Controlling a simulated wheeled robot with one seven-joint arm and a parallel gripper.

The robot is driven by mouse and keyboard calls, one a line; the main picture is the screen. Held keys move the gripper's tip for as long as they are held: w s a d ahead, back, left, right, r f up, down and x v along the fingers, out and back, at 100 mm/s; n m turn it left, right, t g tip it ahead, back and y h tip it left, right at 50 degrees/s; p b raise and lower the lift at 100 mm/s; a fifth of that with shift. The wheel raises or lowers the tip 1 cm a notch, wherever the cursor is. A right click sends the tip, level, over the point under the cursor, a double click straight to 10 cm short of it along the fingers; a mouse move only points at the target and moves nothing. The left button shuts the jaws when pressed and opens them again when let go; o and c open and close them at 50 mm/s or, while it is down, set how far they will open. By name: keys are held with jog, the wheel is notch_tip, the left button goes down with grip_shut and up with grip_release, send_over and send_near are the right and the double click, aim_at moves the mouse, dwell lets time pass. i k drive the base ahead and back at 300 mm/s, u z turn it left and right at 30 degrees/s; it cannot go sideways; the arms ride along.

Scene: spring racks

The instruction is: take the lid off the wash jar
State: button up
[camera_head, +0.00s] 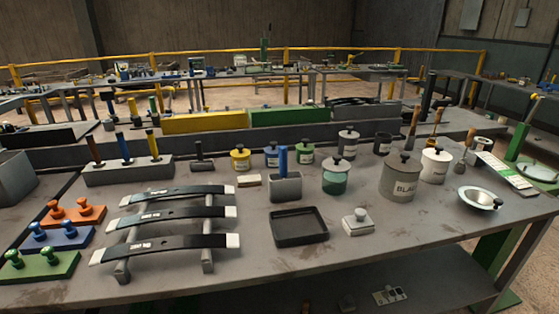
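Several lidded jars stand at the middle and right of the workbench, and no label that reads "wash" can be made out. A jar with a green body and a pale label (335,182), right of centre, may be the wash jar. A white jar (434,167) with a dark-knobbed lid stands farther right. My gripper is not in view.
A black tray (299,243) and a small pale block with a knob (358,222) lie in front of the green jar. A metal bowl (480,199) is at right. A rack of dark leaf springs (170,220) fills the left front. The bench's right front is clear.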

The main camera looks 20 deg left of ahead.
aim_at(335, 164)
jog(key=u, duration=0.6)
jog(key=i, duration=1.15)
jog(key=u, duration=0.5)
